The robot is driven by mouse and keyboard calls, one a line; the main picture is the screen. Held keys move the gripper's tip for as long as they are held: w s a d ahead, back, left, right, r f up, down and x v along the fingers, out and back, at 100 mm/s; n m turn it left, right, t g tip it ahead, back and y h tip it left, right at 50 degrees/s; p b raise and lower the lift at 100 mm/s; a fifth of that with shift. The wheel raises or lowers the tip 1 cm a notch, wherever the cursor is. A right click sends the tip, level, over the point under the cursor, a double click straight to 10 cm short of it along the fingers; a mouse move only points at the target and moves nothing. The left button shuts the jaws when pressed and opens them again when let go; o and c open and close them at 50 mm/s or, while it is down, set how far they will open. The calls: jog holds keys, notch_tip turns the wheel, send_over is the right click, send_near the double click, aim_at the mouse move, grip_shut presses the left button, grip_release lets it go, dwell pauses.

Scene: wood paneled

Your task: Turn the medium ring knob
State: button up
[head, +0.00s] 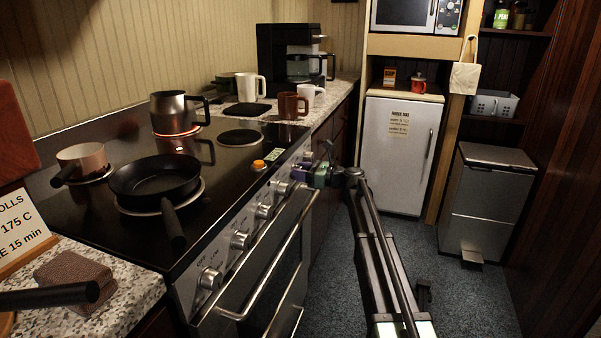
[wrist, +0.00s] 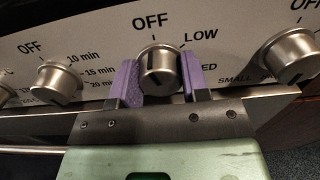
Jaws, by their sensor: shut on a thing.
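In the wrist view a round silver knob (wrist: 158,62) sits on the stove's front panel, with OFF above it, LOW at its upper right and a partly hidden label ending in ED at its right. A dark mark shows on its face; I cannot tell exactly where it points. My gripper (wrist: 160,78) is shut on this knob, one purple finger at each side. In the head view my gripper (head: 303,174) is at the far end of the panel and the held knob is hard to make out. No label naming the medium ring is readable on the held knob.
A timer knob (wrist: 56,80) is at left and another knob (wrist: 290,55), marked SMALL, at right. An oven handle (head: 268,262) runs below the panel. A black pan (head: 155,177), a saucepan (head: 80,160) and a metal pot (head: 172,113) over a glowing ring stand on the stove.

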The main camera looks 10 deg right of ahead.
dwell(0.4)
jog(key=o, duration=0.9)
jog(key=shift+o, duration=0.2)
jog(key=v, duration=1.1)
